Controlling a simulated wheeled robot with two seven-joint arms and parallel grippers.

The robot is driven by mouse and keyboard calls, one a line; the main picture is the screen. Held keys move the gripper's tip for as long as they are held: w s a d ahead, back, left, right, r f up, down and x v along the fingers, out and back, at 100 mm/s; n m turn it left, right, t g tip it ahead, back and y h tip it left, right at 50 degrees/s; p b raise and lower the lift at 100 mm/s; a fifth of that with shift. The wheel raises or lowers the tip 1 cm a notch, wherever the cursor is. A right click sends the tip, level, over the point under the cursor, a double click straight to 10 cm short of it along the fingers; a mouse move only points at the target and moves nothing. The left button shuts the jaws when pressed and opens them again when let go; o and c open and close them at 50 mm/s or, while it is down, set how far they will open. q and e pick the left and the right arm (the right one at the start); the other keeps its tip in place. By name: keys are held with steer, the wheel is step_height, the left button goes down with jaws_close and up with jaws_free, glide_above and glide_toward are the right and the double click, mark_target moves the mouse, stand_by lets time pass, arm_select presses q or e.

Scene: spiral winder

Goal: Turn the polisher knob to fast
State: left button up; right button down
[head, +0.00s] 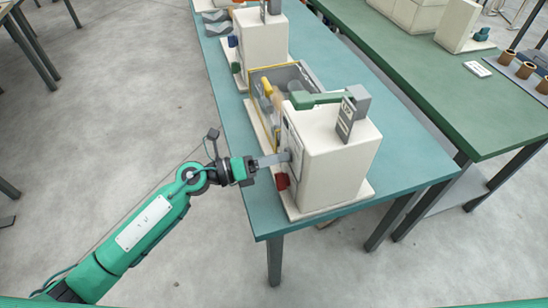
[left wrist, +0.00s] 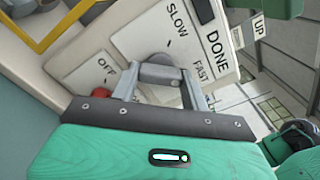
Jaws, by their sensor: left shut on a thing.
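The cream machine (head: 335,165) stands at the near end of the teal table. My left gripper (head: 284,157) reaches its left-facing panel from the left. In the left wrist view the panel carries the words SLOW at the top and FAST at the right. My left gripper (left wrist: 160,76) is shut on a grey round knob (left wrist: 162,60) between these words and OFF. The fingers hide much of the knob, and I cannot tell where it points. A red knob (left wrist: 98,93) sits left of the fingers; it also shows below the gripper in the head view (head: 282,181). My right gripper is not in view.
A yellow-framed tray (head: 262,113) and a green arm (head: 315,99) adjoin the machine. A second cream machine (head: 262,38) stands farther back on the teal table (head: 340,82). A green table (head: 430,75) is at the right. The floor at left is mostly clear.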

arm_select(q)
steer(key=o, duration=0.8)
steer(key=shift+f, duration=0.1)
steer(key=shift+o, duration=0.9)
steer(key=b+v, duration=0.4)
steer(key=v, duration=1)
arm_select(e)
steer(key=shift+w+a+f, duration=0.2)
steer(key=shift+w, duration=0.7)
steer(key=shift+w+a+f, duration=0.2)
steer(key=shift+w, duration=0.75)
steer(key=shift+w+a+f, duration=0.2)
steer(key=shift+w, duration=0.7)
